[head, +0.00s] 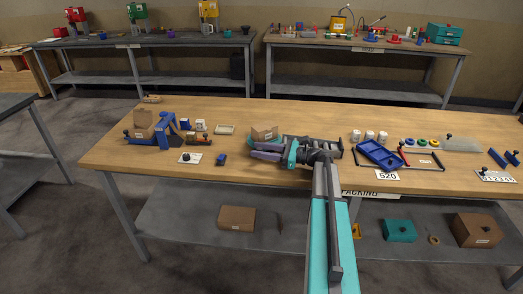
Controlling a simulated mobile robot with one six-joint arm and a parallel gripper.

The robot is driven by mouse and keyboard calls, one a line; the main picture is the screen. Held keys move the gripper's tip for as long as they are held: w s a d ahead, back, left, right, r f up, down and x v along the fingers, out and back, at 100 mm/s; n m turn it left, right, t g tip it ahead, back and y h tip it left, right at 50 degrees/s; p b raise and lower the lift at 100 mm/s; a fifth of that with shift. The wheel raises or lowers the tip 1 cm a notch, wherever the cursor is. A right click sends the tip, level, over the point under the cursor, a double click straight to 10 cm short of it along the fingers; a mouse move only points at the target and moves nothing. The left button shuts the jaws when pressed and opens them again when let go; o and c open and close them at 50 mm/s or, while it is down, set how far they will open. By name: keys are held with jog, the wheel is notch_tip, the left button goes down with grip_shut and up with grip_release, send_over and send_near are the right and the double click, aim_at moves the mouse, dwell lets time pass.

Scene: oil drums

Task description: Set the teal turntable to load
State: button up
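I cannot pick out a teal turntable for certain in the head view. My teal and grey arm reaches up from the bottom edge over the front of the wooden packing bench (230,174). Its wrist, with a teal part, bends left above the bench. My gripper (262,151) seems to be the purple-grey shape at the wrist's left end, just in front of an open cardboard box (265,132). Its fingers are too small to tell open from shut. The arm and wrist hide part of the bench around a dark ribbed piece (328,141).
A blue stand (166,130) and small boxes are on the left. White jars (369,136), a blue tray (380,155) and a dark frame (424,161) are on the right. A teal box (398,230) sits on the lower shelf.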

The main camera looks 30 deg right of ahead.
jog(key=shift+b+v, duration=0.65)
jog(key=shift+v, duration=2.7)
